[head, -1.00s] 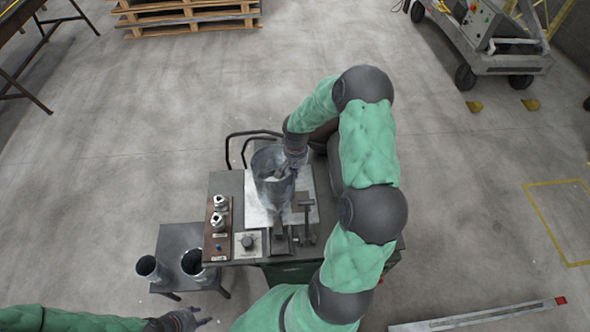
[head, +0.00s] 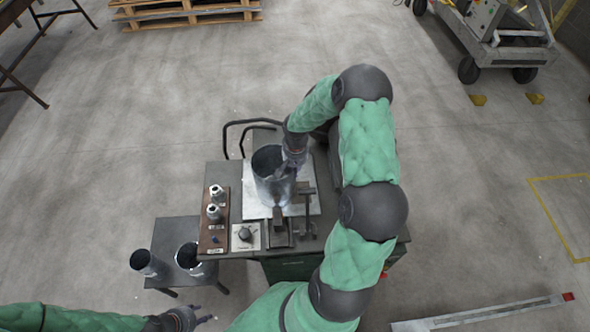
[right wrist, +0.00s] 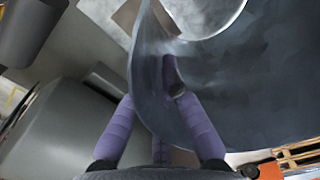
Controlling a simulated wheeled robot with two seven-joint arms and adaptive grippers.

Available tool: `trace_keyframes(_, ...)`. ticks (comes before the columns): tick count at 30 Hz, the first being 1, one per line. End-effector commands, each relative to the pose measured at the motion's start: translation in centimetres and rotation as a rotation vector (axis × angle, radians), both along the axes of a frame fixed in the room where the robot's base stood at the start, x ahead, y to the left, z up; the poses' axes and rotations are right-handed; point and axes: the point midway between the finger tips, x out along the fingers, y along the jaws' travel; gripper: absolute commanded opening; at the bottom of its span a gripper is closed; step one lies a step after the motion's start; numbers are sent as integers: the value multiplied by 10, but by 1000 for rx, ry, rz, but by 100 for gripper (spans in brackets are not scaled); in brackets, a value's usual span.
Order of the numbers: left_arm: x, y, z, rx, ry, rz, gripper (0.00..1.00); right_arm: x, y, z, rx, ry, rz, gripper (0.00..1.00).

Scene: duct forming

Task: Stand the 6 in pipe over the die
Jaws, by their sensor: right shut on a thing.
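The 6 in pipe, a wide grey metal tube (head: 270,182), is near upright over the pale plate on the work table. My right gripper (head: 291,166) is shut on the right side of its upper wall. In the right wrist view the pipe's curved wall (right wrist: 235,85) fills the right half, with my right fingers (right wrist: 170,85) on it. I cannot pick out the die, and the pipe hides the plate beneath it. I cannot tell whether the pipe's lower end touches the plate. My left gripper (head: 200,318) is open and empty at the bottom left.
Two smaller pipes (head: 147,263) (head: 190,260) stand on a low side table (head: 167,232). A wooden strip (head: 214,236) with metal fittings, a dial box (head: 246,236) and a clamp tool (head: 307,215) sit near the pipe. A black rail (head: 229,140) is behind.

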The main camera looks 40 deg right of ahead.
Motion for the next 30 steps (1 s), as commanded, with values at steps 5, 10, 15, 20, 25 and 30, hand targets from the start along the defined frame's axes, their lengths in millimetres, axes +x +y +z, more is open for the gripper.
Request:
trace_keyframes(5,0,0,1,0,0,0,40,1,-1,1,-1,-3,-1,0)
trace_keyframes(10,0,0,1,0,0,0,40,1,-1,1,-1,-2,-1,0)
trace_keyframes(15,0,0,0,0,0,0,40,1,-1,1,-1,-2,-1,0)
trace_keyframes(20,0,0,-2,0,0,0,40,1,-1,-1,-1,-2,-1,0)
trace_keyframes(25,0,0,-5,0,0,0,40,1,-1,-3,-1,-3,0,0)
trace_keyframes(30,0,0,-8,0,0,0,40,1,-1,-6,-1,-3,-1,0)
